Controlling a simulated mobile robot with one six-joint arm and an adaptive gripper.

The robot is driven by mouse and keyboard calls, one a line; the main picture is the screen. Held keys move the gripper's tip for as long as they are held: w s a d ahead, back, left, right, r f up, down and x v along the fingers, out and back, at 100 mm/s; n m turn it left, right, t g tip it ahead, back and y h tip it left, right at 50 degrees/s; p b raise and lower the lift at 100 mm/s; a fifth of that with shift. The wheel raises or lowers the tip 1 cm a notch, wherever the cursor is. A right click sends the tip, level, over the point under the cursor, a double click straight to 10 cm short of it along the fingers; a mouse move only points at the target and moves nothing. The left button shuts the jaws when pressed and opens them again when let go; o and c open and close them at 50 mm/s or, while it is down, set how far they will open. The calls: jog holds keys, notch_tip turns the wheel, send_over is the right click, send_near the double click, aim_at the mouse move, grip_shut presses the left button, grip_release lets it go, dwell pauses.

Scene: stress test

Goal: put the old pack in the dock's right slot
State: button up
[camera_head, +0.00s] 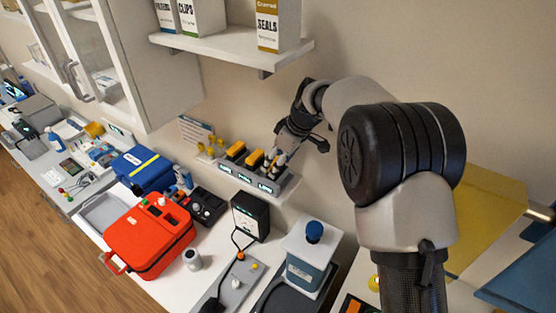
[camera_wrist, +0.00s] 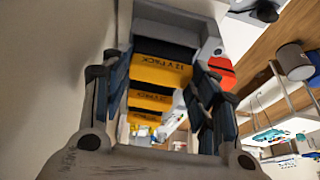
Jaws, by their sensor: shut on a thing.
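The dock (camera_head: 253,179) is a grey unit by the wall, with several small labels along its front. Yellow-topped packs stand in its left part (camera_head: 236,149) and middle (camera_head: 254,158). My gripper (camera_head: 277,160) is at the dock's right end and partly hides it. In the wrist view my gripper (camera_wrist: 160,78) is shut on the nearest yellow and black pack (camera_wrist: 160,71), marked 12 V PACK. Two more yellow packs (camera_wrist: 150,101) line up beyond it. How deep the held pack sits in the right slot is hidden, and I cannot tell whether it is the old one.
A shelf (camera_head: 230,42) with boxes hangs above the dock. On the counter stand an orange-red case (camera_head: 150,236), a blue bag (camera_head: 140,169), a black charger box (camera_head: 250,215) and a grey container (camera_head: 308,268) with a blue knob. A small sign (camera_head: 196,132) stands left of the dock.

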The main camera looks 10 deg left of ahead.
dwell(0.4)
jog(key=o, duration=1.4)
jog(key=v, duration=1.2)
jog(key=shift+s, duration=0.1)
jog(key=shift+f, duration=0.1)
